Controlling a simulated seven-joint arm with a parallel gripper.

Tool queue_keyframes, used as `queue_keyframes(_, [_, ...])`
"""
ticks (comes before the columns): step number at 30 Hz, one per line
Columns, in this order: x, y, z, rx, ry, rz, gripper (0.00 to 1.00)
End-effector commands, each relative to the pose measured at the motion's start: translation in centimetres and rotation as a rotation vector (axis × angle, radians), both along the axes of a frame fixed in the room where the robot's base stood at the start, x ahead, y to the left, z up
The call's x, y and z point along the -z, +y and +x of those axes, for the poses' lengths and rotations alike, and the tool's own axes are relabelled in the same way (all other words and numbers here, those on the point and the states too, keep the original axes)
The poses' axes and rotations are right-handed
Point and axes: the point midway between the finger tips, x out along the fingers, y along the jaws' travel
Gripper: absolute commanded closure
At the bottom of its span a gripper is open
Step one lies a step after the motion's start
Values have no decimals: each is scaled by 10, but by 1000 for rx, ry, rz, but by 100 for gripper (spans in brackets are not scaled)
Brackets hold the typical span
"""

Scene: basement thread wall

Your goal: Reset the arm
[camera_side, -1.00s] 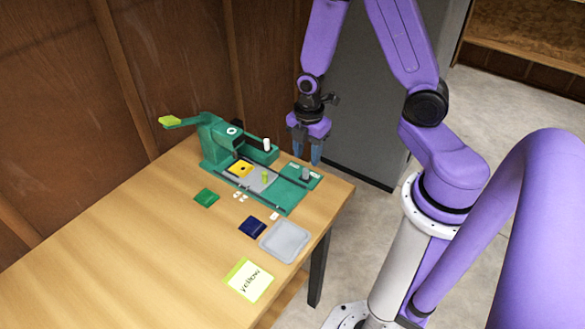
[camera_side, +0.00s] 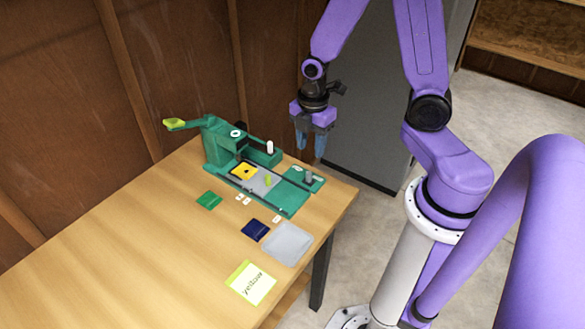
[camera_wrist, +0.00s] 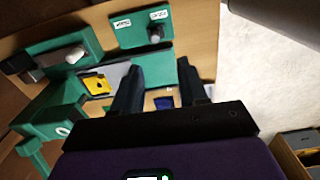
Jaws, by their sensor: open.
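My gripper (camera_side: 311,139) is open and empty, fingers pointing down, above the far right corner of the table. In the wrist view its two dark fingers (camera_wrist: 158,88) are spread apart with nothing between them. The green machine (camera_side: 218,146) stands at the table's far end with its lever raised to the left. A yellow square piece (camera_side: 243,171) lies on its grey bed; it also shows in the wrist view (camera_wrist: 96,84). A small yellow-green piece (camera_side: 268,180) sits beside it. My fingers are apart from all of these.
A green square (camera_side: 209,200), a dark blue square (camera_side: 255,230), a grey tray (camera_side: 287,243) and a card reading "yellow" (camera_side: 251,284) lie on the wooden table (camera_side: 150,260). A grey cabinet (camera_side: 375,110) stands behind. The table's left front is clear.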

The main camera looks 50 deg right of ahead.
Motion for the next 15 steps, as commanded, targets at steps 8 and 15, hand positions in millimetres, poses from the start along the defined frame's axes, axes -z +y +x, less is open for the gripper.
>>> queue_keyframes(8, [-40,44,-38,125,-13,10,57])
queue_keyframes(15, [-73,69,-88,256,-13,20,57])
